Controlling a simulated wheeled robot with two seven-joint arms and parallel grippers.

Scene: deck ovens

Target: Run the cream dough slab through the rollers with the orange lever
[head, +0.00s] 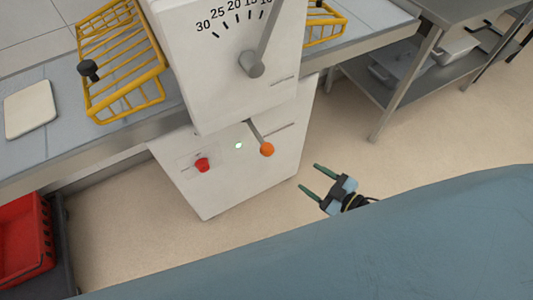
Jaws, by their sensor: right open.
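The cream dough slab (30,109) lies flat on the grey conveyor bed at the left, apart from the yellow guard. The orange lever (267,149) is an orange knob on a short grey arm on the front of the white machine (231,65). The rollers are hidden inside the machine. My right gripper (311,182) is open and empty, with its green fingers pointing left. It is in front of the machine, below and to the right of the orange knob, and not touching it. My left gripper is not in view.
A yellow wire guard (150,85) stands over the left bed, another (341,30) at the right. A red button (202,165), a lit green light (239,146) and a grey dial handle (252,64) are on the machine. A red crate (24,243) is lower left; a steel table (455,10) is upper right.

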